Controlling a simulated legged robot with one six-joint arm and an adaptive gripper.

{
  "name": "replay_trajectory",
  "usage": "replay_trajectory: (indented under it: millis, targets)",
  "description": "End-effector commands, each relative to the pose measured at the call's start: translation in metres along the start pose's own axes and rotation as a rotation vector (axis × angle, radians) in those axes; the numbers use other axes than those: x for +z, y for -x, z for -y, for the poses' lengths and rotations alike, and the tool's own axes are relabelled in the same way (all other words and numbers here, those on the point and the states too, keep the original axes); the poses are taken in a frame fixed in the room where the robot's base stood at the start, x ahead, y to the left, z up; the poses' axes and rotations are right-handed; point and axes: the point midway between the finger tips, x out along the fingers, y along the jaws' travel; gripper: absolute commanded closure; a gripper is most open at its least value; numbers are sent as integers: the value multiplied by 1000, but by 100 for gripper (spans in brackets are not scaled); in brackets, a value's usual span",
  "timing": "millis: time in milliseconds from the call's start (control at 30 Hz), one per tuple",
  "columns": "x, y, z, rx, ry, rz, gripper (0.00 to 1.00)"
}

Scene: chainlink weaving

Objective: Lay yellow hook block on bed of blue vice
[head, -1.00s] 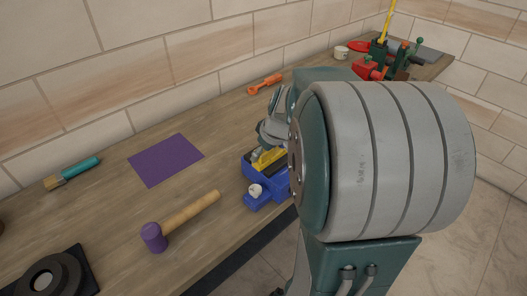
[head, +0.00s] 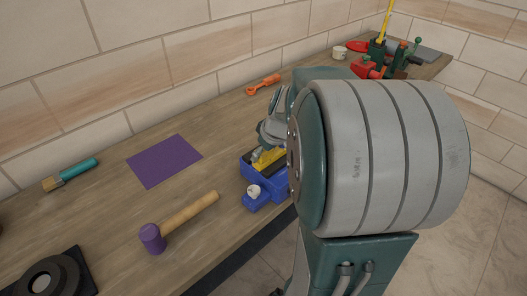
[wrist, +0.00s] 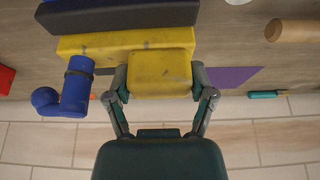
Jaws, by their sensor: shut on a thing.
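The yellow hook block (wrist: 160,75) is between the two fingers of my gripper (wrist: 160,84) in the wrist view, and they are shut on its sides. A longer yellow bar part (wrist: 90,44) lies directly behind the held part; I cannot tell whether they are one piece. The blue vice (wrist: 120,14) is beyond it at the top. In the head view, the yellow block (head: 268,158) is at the blue vice (head: 252,200), under my gripper (head: 274,135). I cannot tell whether it touches the bed. My arm hides the vice's right side.
A mallet (head: 180,220) lies left of the vice, with a purple mat (head: 165,160) and a brush (head: 72,174) beyond. An orange tool (head: 264,84) lies near the wall. A blue elbow-shaped piece (wrist: 68,95) stands beside the yellow block. Red and green tools (head: 380,62) crowd the far end.

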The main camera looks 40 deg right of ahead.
Motion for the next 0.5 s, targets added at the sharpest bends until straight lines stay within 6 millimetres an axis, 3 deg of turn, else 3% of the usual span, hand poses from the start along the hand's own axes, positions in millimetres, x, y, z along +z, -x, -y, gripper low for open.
replay_trajectory:
  millis: [500]
  targets:
    - [3, -8, 0, 0, 0, 0, 90]
